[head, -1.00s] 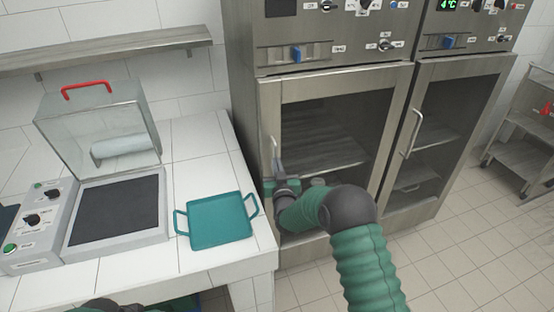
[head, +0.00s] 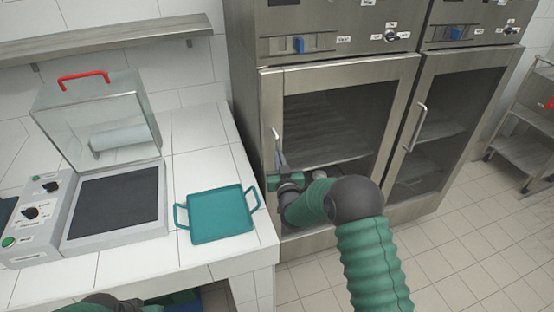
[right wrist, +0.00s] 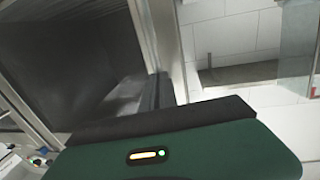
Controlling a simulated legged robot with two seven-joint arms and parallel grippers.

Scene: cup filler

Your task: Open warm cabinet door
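The left cabinet door (head: 345,78) has a glass pane in a steel frame and appears closed. Its upright metal handle (head: 276,134) is at the door's left edge, with the lower part hidden by my gripper. My right gripper (head: 281,160) is at this handle, fingers pointing up along it. Whether the fingers are closed around the handle or only beside it cannot be made out. In the right wrist view, the green gripper body (right wrist: 190,150) fills the bottom, and a dark finger (right wrist: 155,92) stands by the door edge. My left gripper is out of view.
A second cabinet door (head: 455,75) with its own handle adjoins on the right. A tiled counter on the left holds a teal tray (head: 220,214) near its edge and a sealing machine (head: 115,210) with a raised lid. The floor (head: 470,255) before the cabinets is clear.

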